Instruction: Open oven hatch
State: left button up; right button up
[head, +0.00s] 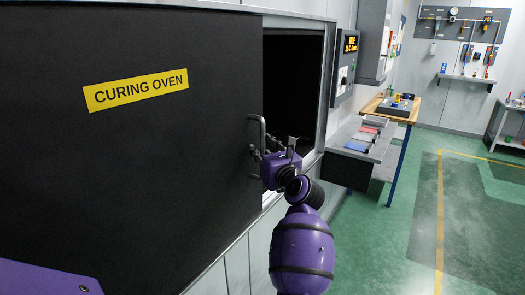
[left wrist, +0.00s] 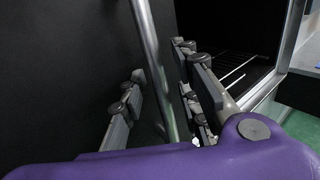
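The black oven hatch (head: 190,160), with a yellow CURING OVEN label, fills the left of the head view. It stands partly open, with the dark oven interior (head: 290,80) showing to its right. The metal bar handle (head: 262,125) is upright near the hatch's right edge. My left gripper (head: 261,158) is at the handle's lower part. In the left wrist view the handle (left wrist: 153,55) runs between the two spread fingers, with small gaps visible beside it; whether a finger touches it is unclear. My right gripper is not in view.
A control panel (head: 345,60) with an orange display is mounted right of the opening. A grey shelf (head: 345,150) with coloured items and a wooden-topped table (head: 403,112) stand beyond. The green floor (head: 400,240) on the right is clear. A wire rack (left wrist: 232,73) shows inside the oven.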

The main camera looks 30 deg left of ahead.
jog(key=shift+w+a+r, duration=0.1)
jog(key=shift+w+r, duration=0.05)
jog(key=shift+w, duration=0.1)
